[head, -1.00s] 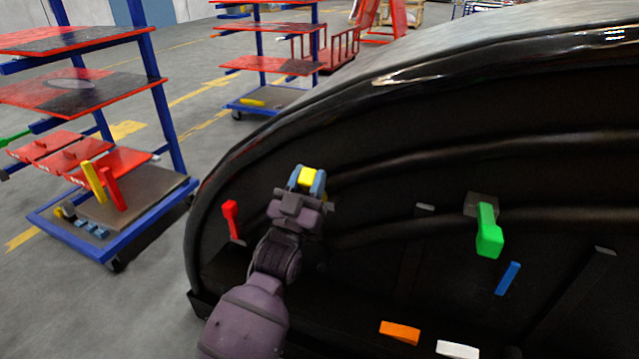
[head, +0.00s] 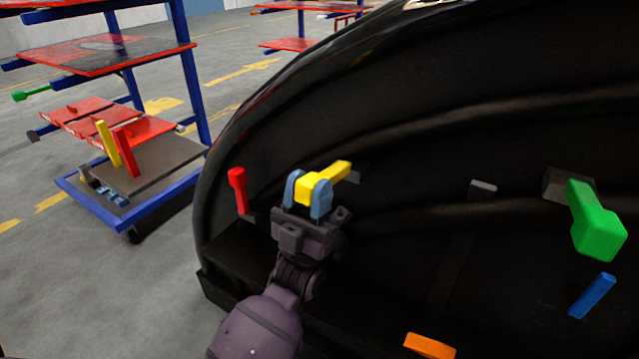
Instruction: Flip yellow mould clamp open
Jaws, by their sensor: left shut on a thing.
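The yellow clamp (head: 337,172) is on the black mould (head: 420,110), and its arm points up and to the right from my gripper. My left gripper (head: 308,194) has its blue fingers on either side of the clamp's yellow end and is shut on it. The clamp's mount is partly hidden behind the gripper and the yellow arm. My right gripper is not in view.
A red clamp (head: 238,190) stands just left of my gripper. A green clamp (head: 592,222), a blue one (head: 592,296) and an orange one (head: 430,346) are on the mould to the right. A blue-framed rack (head: 128,222) stands left on open floor.

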